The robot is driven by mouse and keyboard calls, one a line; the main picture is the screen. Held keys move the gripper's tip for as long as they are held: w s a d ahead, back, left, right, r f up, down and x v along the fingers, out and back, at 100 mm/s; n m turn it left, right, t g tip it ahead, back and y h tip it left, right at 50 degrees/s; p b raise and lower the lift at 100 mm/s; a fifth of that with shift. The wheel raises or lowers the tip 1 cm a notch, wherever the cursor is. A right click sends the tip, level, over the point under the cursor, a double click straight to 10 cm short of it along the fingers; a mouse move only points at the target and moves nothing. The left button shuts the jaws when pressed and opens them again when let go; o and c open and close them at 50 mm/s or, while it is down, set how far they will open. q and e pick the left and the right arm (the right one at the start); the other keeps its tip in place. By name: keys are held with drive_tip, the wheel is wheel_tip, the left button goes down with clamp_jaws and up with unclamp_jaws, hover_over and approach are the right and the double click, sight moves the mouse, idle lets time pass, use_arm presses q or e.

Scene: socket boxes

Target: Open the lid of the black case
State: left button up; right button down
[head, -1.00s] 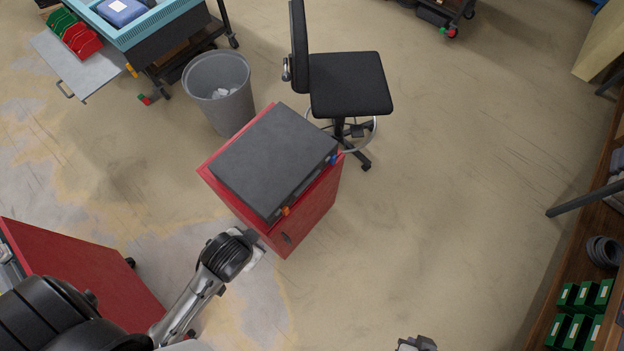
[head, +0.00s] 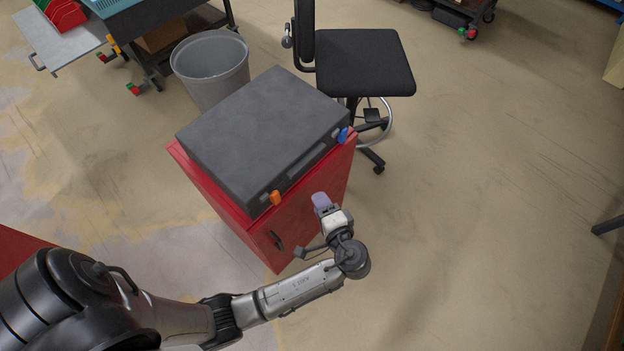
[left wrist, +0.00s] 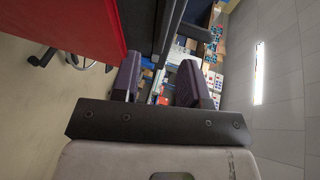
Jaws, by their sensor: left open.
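The black case (head: 262,125) lies flat with its lid down on top of a red cabinet (head: 315,205) in the head view. Its front side carries an orange latch (head: 276,198) at the left and a blue latch (head: 343,135) at the right. My left gripper (head: 321,201) is in front of the case's front side, between the latches from left to right and apart from the case. Its two dark fingers (left wrist: 160,82) are spread and empty in the left wrist view. A dark surface, likely the case (left wrist: 138,22), shows there beside the red cabinet (left wrist: 60,28). My right gripper is out of view.
A black office chair (head: 365,62) stands behind the cabinet on the right. A grey waste bin (head: 210,80) is behind it on the left. A dark cart (head: 140,30) is at the back left. The floor right of the cabinet is clear.

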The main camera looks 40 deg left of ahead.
sight(310, 162)
use_arm(q)
drive_tip(key=shift+w+a+f+t+y+b, duration=0.2)
drive_tip(key=shift+w+a+f+y+b, duration=0.15)
drive_tip(key=shift+w+a+b, duration=0.9)
drive_tip(key=shift+w+a+f+t+y+b, duration=0.25)
drive_tip(key=shift+w+a+y+b, duration=0.3)
drive_tip(key=shift+w+a, duration=1.3)
drive_tip(key=shift+w+a+f+t+y+b, duration=0.25)
drive_tip(key=shift+w+a+b, duration=0.7)
drive_tip(key=shift+a, duration=1.15)
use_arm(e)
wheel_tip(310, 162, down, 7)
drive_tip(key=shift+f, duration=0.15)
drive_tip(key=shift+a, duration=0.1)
use_arm(q)
clamp_jaws()
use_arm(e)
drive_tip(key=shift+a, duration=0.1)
